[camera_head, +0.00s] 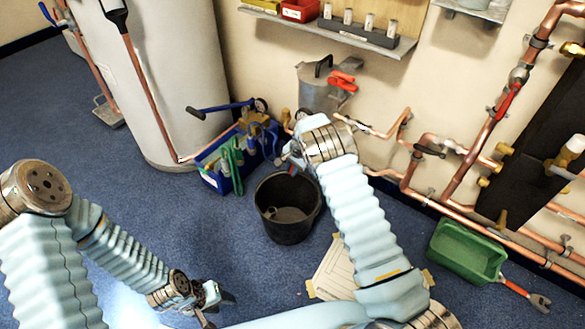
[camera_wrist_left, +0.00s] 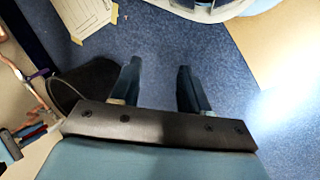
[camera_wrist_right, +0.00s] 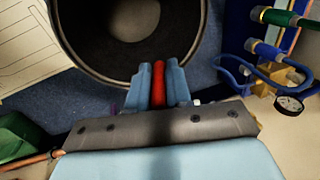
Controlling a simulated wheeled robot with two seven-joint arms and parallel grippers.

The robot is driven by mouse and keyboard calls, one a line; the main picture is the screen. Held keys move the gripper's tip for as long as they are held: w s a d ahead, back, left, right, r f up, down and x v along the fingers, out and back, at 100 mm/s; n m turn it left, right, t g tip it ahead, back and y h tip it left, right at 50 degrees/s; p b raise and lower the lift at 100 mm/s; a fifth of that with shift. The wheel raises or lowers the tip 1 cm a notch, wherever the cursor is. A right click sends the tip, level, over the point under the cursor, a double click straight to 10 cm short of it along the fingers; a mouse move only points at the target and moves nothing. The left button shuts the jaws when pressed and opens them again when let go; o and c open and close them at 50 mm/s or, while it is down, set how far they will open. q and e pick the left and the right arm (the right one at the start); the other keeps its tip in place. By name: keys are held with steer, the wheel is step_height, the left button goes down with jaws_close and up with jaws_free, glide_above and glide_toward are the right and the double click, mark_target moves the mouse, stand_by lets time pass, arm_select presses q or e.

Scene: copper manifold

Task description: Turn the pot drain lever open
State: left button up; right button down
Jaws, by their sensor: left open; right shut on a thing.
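The grey metal pot (camera_head: 318,92) is mounted on the wall pipework below the shelf, with a red handle (camera_head: 343,80) at its upper right. My right gripper (camera_head: 292,158) is below the pot. In the right wrist view its fingers are shut on a red lever (camera_wrist_right: 159,84), which appears to be the pot drain lever. Its pivot and the drain outlet are hidden behind my wrist. My left gripper (camera_head: 212,302) is open and empty, low over the floor; its two spread fingers show in the left wrist view (camera_wrist_left: 158,88).
A black bucket (camera_head: 286,225) stands on the blue floor below my right gripper. A blue tool tote (camera_head: 222,183) is left of it, beside the white tank (camera_head: 170,70). A green tray (camera_head: 465,255) and copper pipes (camera_head: 480,130) are at right. Floor between bucket and left arm is clear.

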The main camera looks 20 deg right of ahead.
steer(key=shift+a+f+g+h+b, duration=0.15)
steer(key=shift+f+g+h+b, duration=0.15)
steer(key=shift+g+b, duration=0.35)
steer(key=shift+s+r+g+h+b, duration=0.15)
steer(key=shift+g+h+b, duration=0.4)
steer(key=shift+b, duration=0.65)
steer(key=c, duration=1.2)
jaws_free()
steer(key=shift+o, duration=0.4)
steer(key=shift+r, duration=0.2)
step_height(320, 180, up, 14)
steer(key=shift+f, duration=0.25)
